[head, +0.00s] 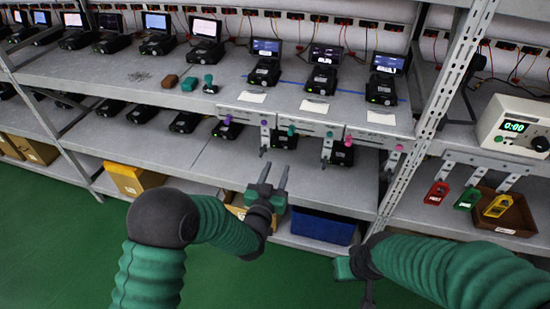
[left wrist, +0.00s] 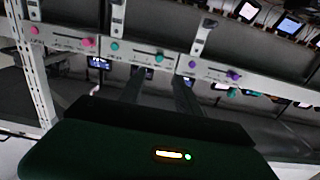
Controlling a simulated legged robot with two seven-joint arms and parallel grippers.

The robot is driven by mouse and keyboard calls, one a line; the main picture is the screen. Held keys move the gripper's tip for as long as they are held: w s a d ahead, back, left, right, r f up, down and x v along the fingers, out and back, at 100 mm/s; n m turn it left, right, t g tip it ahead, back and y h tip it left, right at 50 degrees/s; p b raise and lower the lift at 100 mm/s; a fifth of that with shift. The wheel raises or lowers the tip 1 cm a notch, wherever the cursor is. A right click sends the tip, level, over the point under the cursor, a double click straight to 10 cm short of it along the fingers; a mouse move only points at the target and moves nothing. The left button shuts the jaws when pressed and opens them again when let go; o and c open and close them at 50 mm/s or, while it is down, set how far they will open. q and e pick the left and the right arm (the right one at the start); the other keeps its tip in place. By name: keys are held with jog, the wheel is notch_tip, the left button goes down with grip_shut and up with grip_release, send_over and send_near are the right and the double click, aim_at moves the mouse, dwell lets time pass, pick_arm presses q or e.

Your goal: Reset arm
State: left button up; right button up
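My left gripper (head: 274,176) is green and black, with two grey fingers pointing up toward the front of the middle shelf. The fingers are apart with nothing between them. It also shows in the left wrist view (left wrist: 158,92), fingers apart below the slider panels. My right arm (head: 430,265) comes in from the right. Its gripper (head: 350,268) shows as a green and black part at the bottom, and its fingers cannot be made out. The slider panels (head: 280,121) with coloured knobs hang along the upper shelf's front edge, beyond my left gripper and apart from it.
The upper shelf (head: 150,75) holds several black devices with screens. Yellow boxes (head: 133,180) and a blue bin (head: 323,226) stand on the lowest shelf. A rack post (head: 430,115) stands between my arms' far side and a timer box (head: 515,125). Coloured tags hang at right. Green floor is open at left.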

pick_arm(q)
jog(key=s+a+f+n+g+y, duration=0.1)
jog(key=s+a+f+g+y, duration=0.3)
jog(key=s+a+g, duration=0.65)
jog(key=s+a+f+n+g+y, duration=0.1)
jog(key=s+a+g, duration=0.1)
jog(key=s+a, duration=0.4)
jog(key=s+a+f+n+g, duration=0.1)
jog(key=s+a+g, duration=0.1)
jog(key=s+a, duration=0.5)
jog(key=s, duration=0.5)
jog(key=shift+s+n+y, duration=0.4)
